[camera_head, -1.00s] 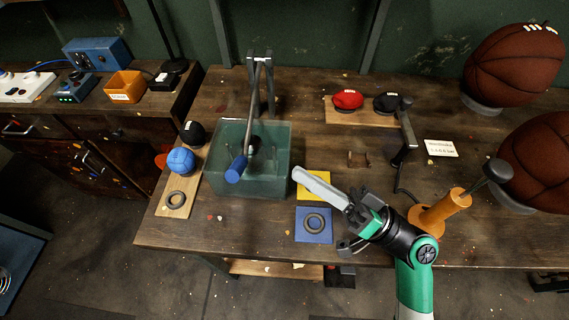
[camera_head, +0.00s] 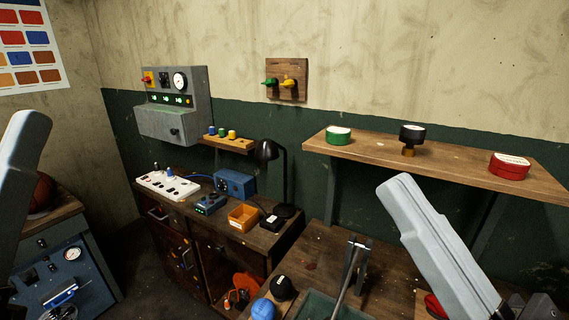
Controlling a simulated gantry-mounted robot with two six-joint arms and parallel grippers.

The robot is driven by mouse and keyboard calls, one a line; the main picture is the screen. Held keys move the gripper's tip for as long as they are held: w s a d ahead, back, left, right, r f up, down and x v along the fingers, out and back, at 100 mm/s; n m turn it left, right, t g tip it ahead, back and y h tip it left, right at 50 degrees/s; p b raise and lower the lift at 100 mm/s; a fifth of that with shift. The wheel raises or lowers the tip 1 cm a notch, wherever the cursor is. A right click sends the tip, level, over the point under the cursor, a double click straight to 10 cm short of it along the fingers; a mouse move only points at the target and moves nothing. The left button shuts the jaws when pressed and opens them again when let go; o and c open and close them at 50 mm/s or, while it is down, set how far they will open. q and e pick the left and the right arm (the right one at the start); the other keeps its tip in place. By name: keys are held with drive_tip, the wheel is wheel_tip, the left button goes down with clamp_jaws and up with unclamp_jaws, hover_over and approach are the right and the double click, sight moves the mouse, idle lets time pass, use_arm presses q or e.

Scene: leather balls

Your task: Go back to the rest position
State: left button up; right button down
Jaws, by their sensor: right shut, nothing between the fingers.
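My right gripper (camera_head: 402,188) stands raised at the lower right in the head view. Its long pale grey fingers lie together, pointing up and left, with nothing between them. It is in front of the wooden workbench (camera_head: 312,262) and below the wall shelf in the picture. My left gripper (camera_head: 28,118) shows at the left edge as a pale grey finger pointing up. The rest of it is cut off by the frame, so its opening cannot be told.
A wooden shelf (camera_head: 455,163) carries green, black and red round items. A blue ball (camera_head: 263,310) and a black ball (camera_head: 283,288) sit at the bottom.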

drive_tip(key=s+d+r+m+t+h, duration=0.1)
drive_tip(key=d+r+m+t+h, duration=0.7)
drive_tip(key=h, duration=0.6)
wheel_tip(320, 180, up, 36)
drive_tip(key=d+g+p, duration=0.1)
drive_tip(key=p, duration=3.7)
wheel_tip(320, 180, down, 35)
drive_tip(key=b, duration=3.4)
drive_tip(key=shift+f+y+b, duration=0.15)
drive_tip(key=shift+y+b, duration=0.25)
